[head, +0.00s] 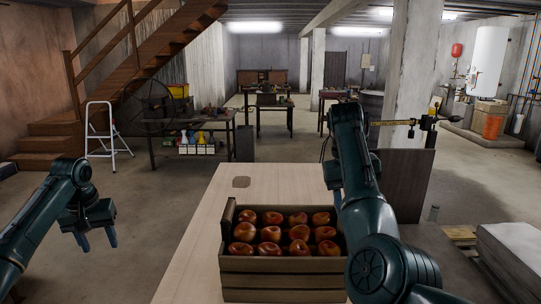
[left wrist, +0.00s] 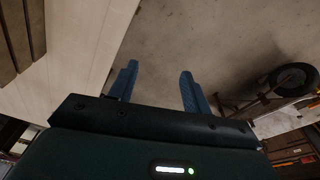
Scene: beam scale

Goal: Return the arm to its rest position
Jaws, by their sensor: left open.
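My left gripper (head: 98,241) hangs to the left of the table, above the concrete floor, with its fingers pointing down. In the left wrist view its two blue fingers (left wrist: 158,69) are spread apart with nothing between them. My right arm (head: 352,165) rises from the lower right over the table's right side.
A wooden crate (head: 270,265) of red apples stands on the pale table (head: 195,250). The table's edge also shows in the left wrist view (left wrist: 85,50). Floor around my left gripper is clear. A stepladder (head: 105,135) and a workbench (head: 185,132) stand farther back.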

